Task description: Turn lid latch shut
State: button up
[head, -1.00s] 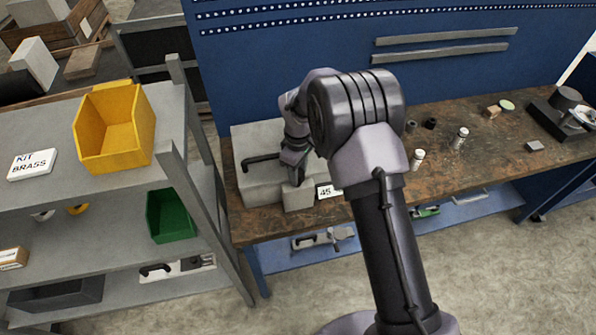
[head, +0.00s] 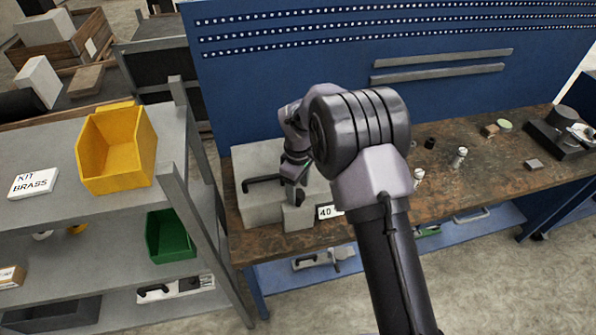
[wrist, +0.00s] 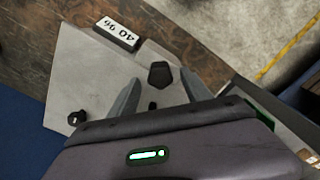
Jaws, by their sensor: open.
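A grey box (head: 258,207) with a black bar handle (head: 262,182) stands at the left end of the workbench, and a smaller grey block (head: 297,216) is at its front. My gripper (head: 299,193) is over the front of the box, pointing down. In the wrist view my gripper (wrist: 158,88) has its two grey fingers apart over a grey surface (wrist: 85,75). A dark angular knob (wrist: 160,75) lies between and just beyond the fingertips. Another dark knob (wrist: 77,118) is at the left. I cannot tell which part is the latch, or whether the fingers touch it.
A white number label (head: 329,212) stands beside the block. A grey shelf rack (head: 185,205) with a yellow bin (head: 115,148) and a green bin (head: 168,237) is close on the left. My arm hides part of the bench (head: 465,160); small metal parts stand to its right.

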aim_at(299, 193)
notch_tip(299, 193, up, 15)
jog(key=p, duration=0.2)
jog(key=s+d+r+m+t+y+b, duration=0.1)
jog(key=s+d+m+t+b, duration=0.1)
jog(key=s+d+m+b, duration=0.45)
jog(key=s+d+r+m+t+y+b, duration=0.1)
jog(key=s+d+r+m+b, duration=0.15)
jog(key=s+b, duration=0.6)
jog(key=s+d+f+m+t+b, duration=0.1)
jog(key=s+f+m+b, duration=0.1)
jog(key=s+f+m, duration=0.2)
jog(key=s+d+f+m+t+b, duration=0.1)
jog(key=s+f, duration=0.4)
jog(key=s, duration=0.6)
jog(key=d+m+b, duration=0.1)
jog(key=m+b, duration=0.1)
jog(key=shift+s+f+m+t, duration=0.2)
jog(key=shift+m+t, duration=0.2)
